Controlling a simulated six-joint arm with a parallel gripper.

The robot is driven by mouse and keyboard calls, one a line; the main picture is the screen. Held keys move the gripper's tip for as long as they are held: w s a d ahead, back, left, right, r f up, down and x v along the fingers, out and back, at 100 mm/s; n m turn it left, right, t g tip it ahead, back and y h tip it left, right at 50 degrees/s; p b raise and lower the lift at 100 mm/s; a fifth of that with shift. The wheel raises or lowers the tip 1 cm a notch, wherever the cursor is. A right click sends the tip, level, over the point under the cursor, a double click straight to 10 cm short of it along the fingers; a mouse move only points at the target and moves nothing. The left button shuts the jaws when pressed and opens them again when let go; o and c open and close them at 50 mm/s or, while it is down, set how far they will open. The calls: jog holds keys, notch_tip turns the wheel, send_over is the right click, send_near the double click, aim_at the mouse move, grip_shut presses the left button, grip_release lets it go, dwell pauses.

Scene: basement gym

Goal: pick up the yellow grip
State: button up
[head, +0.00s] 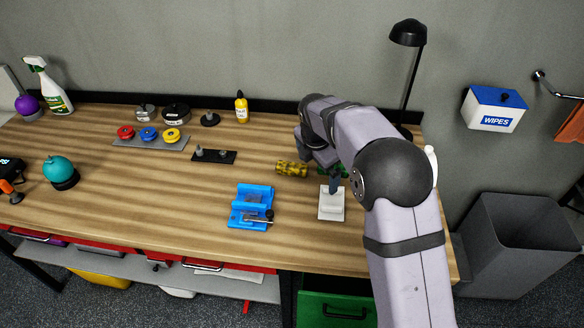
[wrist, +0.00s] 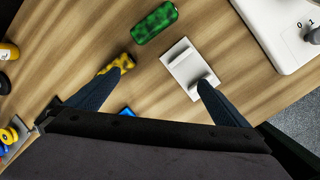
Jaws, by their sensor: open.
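The yellow grip (head: 291,168), a mottled yellow and black cylinder, lies on the wooden bench left of my gripper (head: 334,182). In the wrist view the yellow grip (wrist: 117,63) is partly hidden by the left fingertip. My gripper (wrist: 159,78) is open and its fingers are spread wide with nothing held between them. The yellow grip is at the left finger, not centred between the fingers. I cannot tell whether they touch. A mottled green grip (wrist: 155,22) lies beyond, and in the head view it is mostly hidden behind my arm.
A white stand with an upright rib (head: 331,208) is right by my gripper. A blue fixture with a lever (head: 252,204) is at front left. A white machine (wrist: 285,28) is at the right. Bare bench lies left of the yellow grip.

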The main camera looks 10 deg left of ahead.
aim_at(291, 166)
jog(key=w+a+f+n+t, duration=0.1)
jog(key=w+a+n, duration=0.5)
jog(key=a+n, duration=0.3)
jog(key=shift+s+p+x, duration=0.15)
jog(key=shift+p+x, duration=0.85)
jog(key=shift+x, duration=0.8)
jog(key=shift+s+p+x, duration=0.15)
jog(key=shift+p+x, duration=0.8)
jog(key=shift+x, duration=0.8)
jog(key=shift+d+f, duration=0.1)
jog(key=shift+d, duration=0.05)
jog(key=shift+c, duration=0.3)
jog(key=c, duration=1.1)
notch_tip(291, 166, up, 10)
jog(key=shift+r+b, duration=0.15)
jog(key=shift+b, duration=1.05)
